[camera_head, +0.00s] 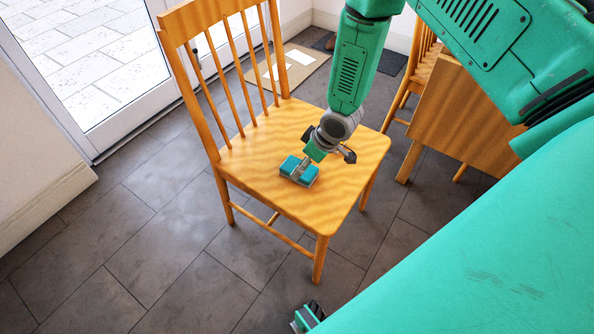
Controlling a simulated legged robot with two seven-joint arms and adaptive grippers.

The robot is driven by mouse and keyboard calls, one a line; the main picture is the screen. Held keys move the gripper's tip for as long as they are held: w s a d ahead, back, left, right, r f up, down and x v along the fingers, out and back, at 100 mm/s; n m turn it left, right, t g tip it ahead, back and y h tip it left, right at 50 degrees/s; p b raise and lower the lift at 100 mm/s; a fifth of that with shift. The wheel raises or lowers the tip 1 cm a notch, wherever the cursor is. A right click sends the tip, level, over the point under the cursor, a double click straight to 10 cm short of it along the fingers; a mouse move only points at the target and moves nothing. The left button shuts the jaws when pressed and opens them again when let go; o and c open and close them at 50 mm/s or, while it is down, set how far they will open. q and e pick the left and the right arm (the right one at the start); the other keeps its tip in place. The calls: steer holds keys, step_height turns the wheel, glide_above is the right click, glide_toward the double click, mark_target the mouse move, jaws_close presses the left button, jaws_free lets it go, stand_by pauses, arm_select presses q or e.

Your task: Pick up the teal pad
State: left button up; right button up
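The teal pad (311,175) lies on the seat of a wooden chair (245,163). It is a small block with a teal top and darker sides. My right gripper (302,168), on the arm from the upper right, is down at the pad. A grey finger part covers the pad's middle. The far finger is hidden, so I cannot tell whether it grips the pad. My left gripper (308,316) shows only in part at the bottom edge, low and away from the chair. Its opening cannot be made out.
The chair's slatted back (225,75) rises just left of the pad. A wooden table or panel (460,120) and another chair (424,68) stand at the right. A cardboard piece (312,58) lies behind. Grey tiled floor (170,240) is clear at left and in front.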

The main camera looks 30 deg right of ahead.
steer(key=shift+w+d+f, duration=0.1)
steer(key=shift+d+f, duration=0.05)
steer(key=shift+f, duration=0.15)
steer(key=b+x, duration=0.2)
steer(key=x, duration=0.2)
steer(key=shift+w+f, duration=0.15)
steer(key=shift+f, duration=0.15)
steer(key=shift+w+a+f+b, duration=0.1)
steer(key=shift+a+f+b, duration=0.05)
steer(key=shift+a+b, duration=0.15)
steer(key=shift+a, duration=0.2)
steer(key=shift+d+f, duration=0.2)
steer(key=shift+d, duration=0.3)
steer(key=shift+a, duration=0.35)
steer(key=shift+d, duration=0.2)
steer(key=c, duration=1.3)
